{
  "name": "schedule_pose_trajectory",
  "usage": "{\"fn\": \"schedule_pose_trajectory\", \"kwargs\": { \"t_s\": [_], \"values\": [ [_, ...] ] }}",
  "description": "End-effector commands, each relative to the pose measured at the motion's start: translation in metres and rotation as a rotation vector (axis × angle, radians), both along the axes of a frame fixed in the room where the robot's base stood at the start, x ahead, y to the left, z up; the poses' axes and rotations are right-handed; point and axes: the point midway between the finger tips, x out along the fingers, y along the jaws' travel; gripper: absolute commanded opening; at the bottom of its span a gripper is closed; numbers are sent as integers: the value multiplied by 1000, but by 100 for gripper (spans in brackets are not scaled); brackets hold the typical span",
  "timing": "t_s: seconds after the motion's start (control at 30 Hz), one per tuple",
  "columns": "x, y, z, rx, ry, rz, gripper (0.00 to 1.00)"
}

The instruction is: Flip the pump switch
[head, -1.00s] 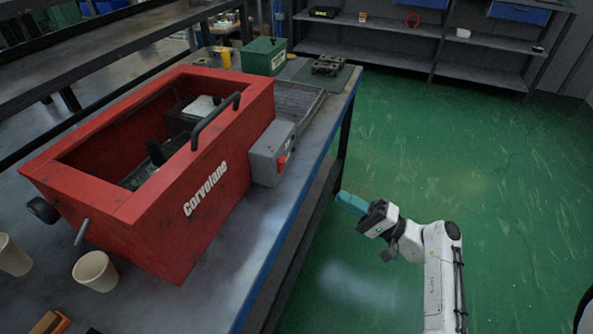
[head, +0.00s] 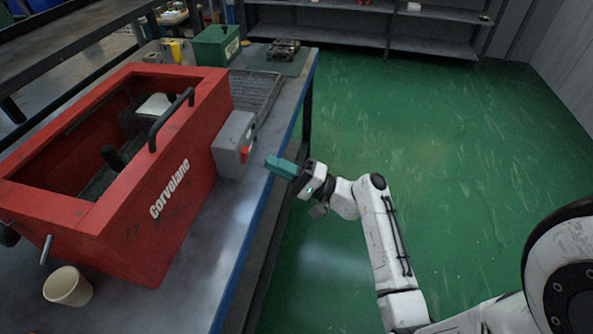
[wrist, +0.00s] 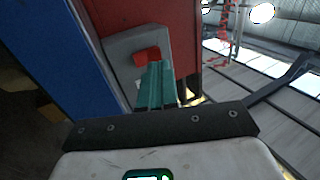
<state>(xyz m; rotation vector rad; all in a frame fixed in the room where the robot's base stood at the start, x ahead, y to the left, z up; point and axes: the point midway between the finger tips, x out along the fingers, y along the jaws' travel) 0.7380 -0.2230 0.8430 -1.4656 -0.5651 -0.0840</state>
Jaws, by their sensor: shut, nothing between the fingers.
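The red pump switch (head: 245,155) sits on the face of a grey box (head: 229,140) on the side of the red Corvelano machine (head: 150,215). The switch also shows in the wrist view (wrist: 147,55), just beyond the fingertips, on the grey box (wrist: 122,50). My gripper (head: 272,163) has teal fingers, shut and empty, just right of the switch in the head view. In the wrist view the fingers (wrist: 155,85) point at the switch and overlap its lower edge. A small gap shows in the head view; contact cannot be told from the wrist view.
The workbench edge (head: 262,215) runs below the grey box. A green box (head: 210,48) and a metal part on a mat (head: 284,48) stand at the back of the bench. A paper cup (head: 68,287) stands front left. Green floor (head: 430,130) is open to the right.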

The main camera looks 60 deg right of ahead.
Motion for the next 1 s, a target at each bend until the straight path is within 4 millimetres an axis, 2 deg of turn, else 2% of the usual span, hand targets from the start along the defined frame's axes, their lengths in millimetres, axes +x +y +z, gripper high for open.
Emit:
{"fn": "schedule_pose_trajectory", "kwargs": {
  "t_s": [0.1, 0.3, 0.77, 0.97, 1.0],
  "values": [
    [17, 6, 10, -2, -1, 1, 0],
    [33, 11, 16, -2, 1, 1, 0],
    [37, 12, 18, -2, 3, 0, 0],
    [41, 14, 29, -22, 63, 1, 0],
    [42, 14, 23, -24, 71, 2, 0]
  ]
}}
